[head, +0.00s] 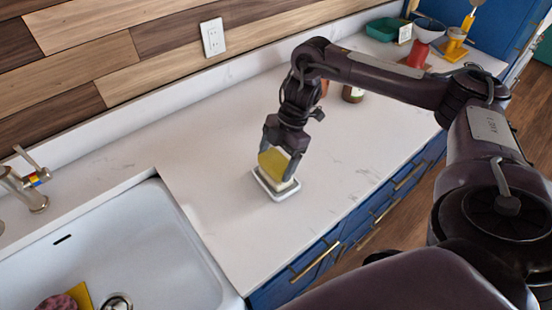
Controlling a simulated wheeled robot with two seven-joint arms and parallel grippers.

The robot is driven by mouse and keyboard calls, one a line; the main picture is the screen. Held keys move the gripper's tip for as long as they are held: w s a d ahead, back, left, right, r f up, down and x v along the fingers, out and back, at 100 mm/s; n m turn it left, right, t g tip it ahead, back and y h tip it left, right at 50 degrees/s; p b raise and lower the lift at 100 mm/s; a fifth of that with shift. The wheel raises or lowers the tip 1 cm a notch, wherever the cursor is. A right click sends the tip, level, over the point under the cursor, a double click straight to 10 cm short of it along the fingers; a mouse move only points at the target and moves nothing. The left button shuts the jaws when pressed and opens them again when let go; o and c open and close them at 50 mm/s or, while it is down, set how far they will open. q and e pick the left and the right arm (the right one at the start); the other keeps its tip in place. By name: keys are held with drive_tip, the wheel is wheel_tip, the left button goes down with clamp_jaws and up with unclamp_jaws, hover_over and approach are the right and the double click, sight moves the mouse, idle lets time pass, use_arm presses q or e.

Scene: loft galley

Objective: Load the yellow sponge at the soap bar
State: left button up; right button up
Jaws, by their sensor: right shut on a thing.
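My right gripper (281,158) points down over the counter and is shut on the yellow sponge (274,161). The sponge is right above a small white dish (282,196). A pale block that looks like the soap bar (281,180) shows in the dish under the sponge, partly hidden by the sponge and fingers. I cannot tell whether the sponge touches it. My left gripper is not in view.
A white sink (150,235) is at the lower left, with a yellow piece (81,295) and a pinkish thing (57,302) in it. A faucet (24,189) stands behind it. A jar (353,94), red object (417,54) and green tray (387,29) stand farther back. The counter around the dish is clear.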

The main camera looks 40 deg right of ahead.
sight(272, 162)
drive_tip(key=shift+f, duration=0.5)
idle(0.6)
drive_tip(key=shift+s+f, duration=0.1)
idle(1.4)
wheel_tip(272, 162, up, 7)
drive_tip(key=p, duration=0.6)
drive_tip(key=shift+p, duration=0.35)
idle(0.5)
drive_tip(key=shift+a+f+m+t+b, duration=0.15)
drive_tip(key=shift+a+m+t+b, duration=0.15)
drive_tip(key=shift+a+m+b, duration=0.4)
drive_tip(key=s+a+m+t+h+b, duration=0.2)
drive_tip(key=a+m+b, duration=0.5)
drive_tip(key=m, duration=0.4)
drive_tip(key=shift+s+a+r+m+t+b, duration=0.35)
drive_tip(key=shift+s+a+t, duration=0.3)
drive_tip(key=shift+t, duration=0.25)
